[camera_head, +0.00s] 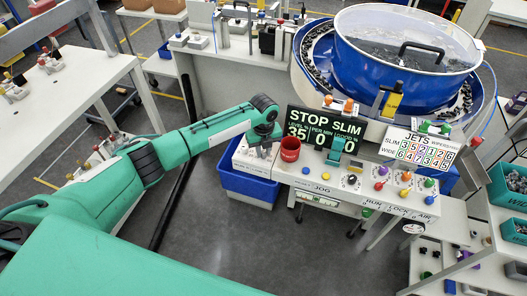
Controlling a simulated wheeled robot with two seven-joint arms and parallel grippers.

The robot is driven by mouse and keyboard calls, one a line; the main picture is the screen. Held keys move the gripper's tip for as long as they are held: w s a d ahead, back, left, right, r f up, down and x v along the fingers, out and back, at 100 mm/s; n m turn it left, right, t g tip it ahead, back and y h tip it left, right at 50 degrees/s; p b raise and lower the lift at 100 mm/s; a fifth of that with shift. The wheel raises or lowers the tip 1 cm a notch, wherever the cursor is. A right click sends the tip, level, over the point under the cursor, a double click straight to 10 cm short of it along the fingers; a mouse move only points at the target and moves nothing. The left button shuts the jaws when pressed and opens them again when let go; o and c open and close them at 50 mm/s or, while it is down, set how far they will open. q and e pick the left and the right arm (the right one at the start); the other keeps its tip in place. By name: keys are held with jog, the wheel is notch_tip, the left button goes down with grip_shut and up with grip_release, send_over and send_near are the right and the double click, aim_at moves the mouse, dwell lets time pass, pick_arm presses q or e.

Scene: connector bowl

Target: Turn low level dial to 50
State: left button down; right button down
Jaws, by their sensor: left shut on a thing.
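My left gripper (263,149) reaches in from the left and points down at the left end of the white control panel (292,178). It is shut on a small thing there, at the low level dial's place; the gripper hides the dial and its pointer. The black display (326,128) beside it reads STOP SLIM, with level % 35, per min 0 and good % 0. My right gripper is not in view.
A black-and-white dial (350,181) and coloured buttons (379,186) lie further right.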

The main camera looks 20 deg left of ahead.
aim_at(264, 152)
pick_arm(q)
jog(key=shift+w+r+m, duration=0.1)
jog(key=shift+m, duration=1)
jog(key=c, duration=1.3)
grip_release()
jog(key=shift+o, duration=0.2)
notch_tip(264, 152, up, 14)
jog(key=b, duration=0.4)
jog(key=shift+d+f, duration=0.1)
jog(key=shift+f, duration=0.1)
